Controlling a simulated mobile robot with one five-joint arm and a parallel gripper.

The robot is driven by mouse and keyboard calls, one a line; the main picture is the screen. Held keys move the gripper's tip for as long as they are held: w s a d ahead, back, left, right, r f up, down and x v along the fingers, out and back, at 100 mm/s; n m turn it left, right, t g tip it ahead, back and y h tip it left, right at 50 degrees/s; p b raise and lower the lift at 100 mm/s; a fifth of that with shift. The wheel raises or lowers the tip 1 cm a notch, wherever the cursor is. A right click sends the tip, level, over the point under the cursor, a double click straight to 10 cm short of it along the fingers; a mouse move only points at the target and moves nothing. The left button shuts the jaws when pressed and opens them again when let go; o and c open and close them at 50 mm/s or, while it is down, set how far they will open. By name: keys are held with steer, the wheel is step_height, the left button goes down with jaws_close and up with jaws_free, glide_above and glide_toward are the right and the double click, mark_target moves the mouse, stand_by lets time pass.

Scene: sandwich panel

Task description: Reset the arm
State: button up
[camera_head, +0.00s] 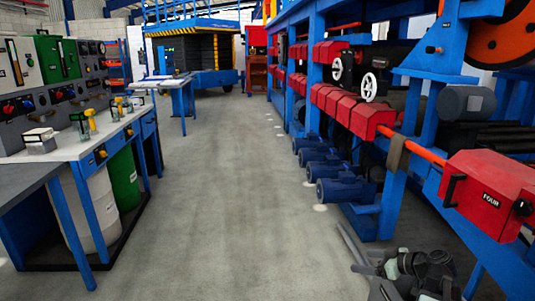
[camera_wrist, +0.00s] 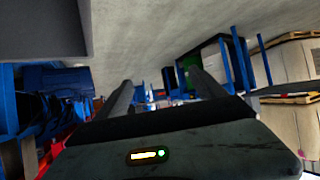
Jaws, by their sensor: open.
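My gripper (camera_head: 355,252) shows at the bottom right of the head view, low over the concrete floor and beside the blue machine frame. Part of my arm is cut off by the lower edge. In the wrist view, the two dark fingers of my gripper (camera_wrist: 160,82) stand apart with nothing between them. The gripper is open and empty. No separate task object can be made out.
The blue machine frame (camera_head: 388,205) with red boxes (camera_head: 490,190) and blue motors (camera_head: 345,191) lines the right. A workbench (camera_head: 110,135) with control panels (camera_head: 60,85) stands left. A smaller table (camera_head: 165,82) is farther back. The middle aisle floor (camera_head: 235,190) is clear.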

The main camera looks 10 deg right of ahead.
steer(key=w+a+f+n+g+y+p, duration=0.1)
steer(key=w+a+n+g, duration=0.15)
steer(key=a, duration=0.85)
steer(key=w+a+f+n+g+p, duration=0.1)
steer(key=a+f+g, duration=0.15)
steer(key=a, duration=0.95)
steer(key=s+a+f+m+g+h, duration=0.1)
steer(key=s+a+f+g+h, duration=0.15)
steer(key=a, duration=0.35)
steer(key=s+a+f+m+g+h, duration=0.1)
steer(key=s+a+g, duration=0.15)
steer(key=a, duration=0.35)
steer(key=s+d+f+m+h, duration=0.1)
steer(key=s+d+m+h, duration=0.25)
steer(key=d+m, duration=0.35)
step_height(320, 180, up, 38)
steer(key=p, duration=3.8)
steer(key=shift+s+a+m+p, duration=0.15)
steer(key=shift+a+m+p, duration=0.05)
steer(key=shift+m+p, duration=0.2)
steer(key=shift+f, duration=0.15)
